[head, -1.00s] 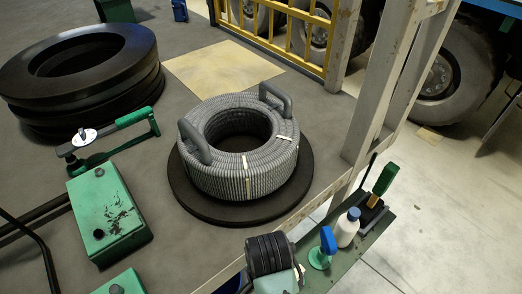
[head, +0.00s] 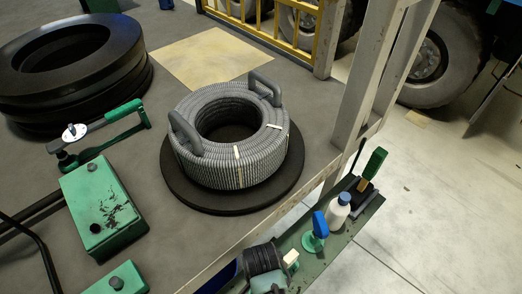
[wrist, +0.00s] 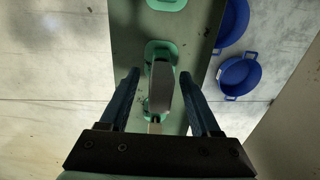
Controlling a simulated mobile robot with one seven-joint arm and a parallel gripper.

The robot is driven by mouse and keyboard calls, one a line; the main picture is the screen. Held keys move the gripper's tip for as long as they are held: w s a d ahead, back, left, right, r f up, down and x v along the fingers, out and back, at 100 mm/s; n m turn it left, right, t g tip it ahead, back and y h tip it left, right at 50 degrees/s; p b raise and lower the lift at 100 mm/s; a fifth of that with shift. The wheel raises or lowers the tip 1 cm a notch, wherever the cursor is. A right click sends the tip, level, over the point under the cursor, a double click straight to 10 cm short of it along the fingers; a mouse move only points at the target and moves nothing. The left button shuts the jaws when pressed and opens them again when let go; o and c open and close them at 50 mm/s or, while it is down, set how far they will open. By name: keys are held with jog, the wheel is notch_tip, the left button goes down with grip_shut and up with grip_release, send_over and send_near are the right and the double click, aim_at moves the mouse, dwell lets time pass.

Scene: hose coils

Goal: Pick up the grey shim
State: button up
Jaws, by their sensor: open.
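In the wrist view, a smooth grey piece (wrist: 161,92), which looks like the grey shim, stands up from a teal base (wrist: 153,48) on a green shelf (wrist: 180,28). My gripper (wrist: 160,74) is open, with one dark blue finger on each side of the grey piece. Gaps show between the piece and both fingers. The lower end of the piece is partly hidden, and its exact height relative to the fingertips is hard to tell. In the head view I cannot make out the shim clearly.
Along the shelf in the head view stand a blue-topped item (head: 319,225), a white bottle (head: 339,208) and a green-handled brush (head: 372,165). A grey hose coil (head: 210,168) lies behind on a black disc (head: 285,190). Blue tubs (wrist: 254,79) sit right of the shelf in the wrist view.

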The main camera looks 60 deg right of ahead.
grip_shut()
jog(key=shift+r, duration=0.1)
dwell(0.3)
notch_tip(320, 180, up, 10)
jog(key=shift+f+b, duration=0.1)
jog(key=shift+b, duration=0.3)
